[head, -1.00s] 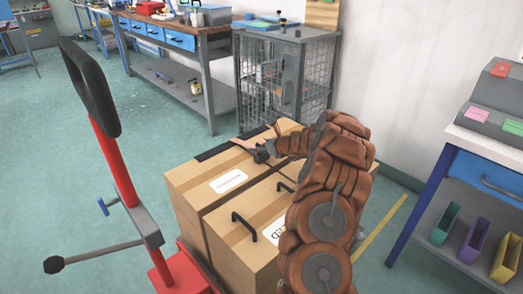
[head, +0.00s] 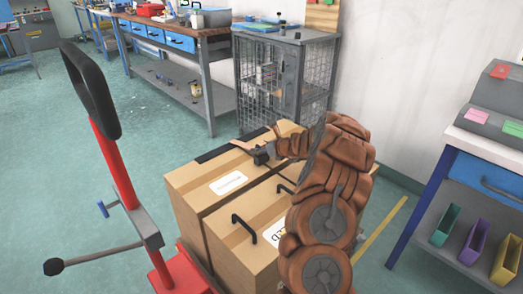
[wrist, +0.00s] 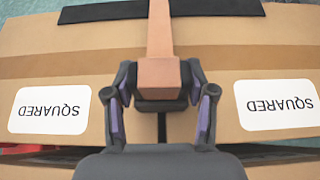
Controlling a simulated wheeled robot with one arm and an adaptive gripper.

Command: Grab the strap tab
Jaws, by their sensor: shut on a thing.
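The strap tab (wrist: 159,72) is a tan-brown band end in the wrist view. Its strap (wrist: 160,28) runs away from my gripper across a black strip on a cardboard box (wrist: 60,65). My gripper (wrist: 160,92) is shut on the tab, with a dark finger at either side and purple pads showing on the finger links. In the head view, my gripper (head: 262,155) is low over the box top (head: 190,180), and a short piece of strap (head: 240,145) shows beside it. The tab's underside is hidden.
A second box with a black handle (head: 243,226) stands in front. A red cart post with a black handle (head: 90,85) rises at left. A wire cabinet (head: 285,85) and workbench (head: 175,45) stand behind. A blue-and-grey bench (head: 470,185) is at right.

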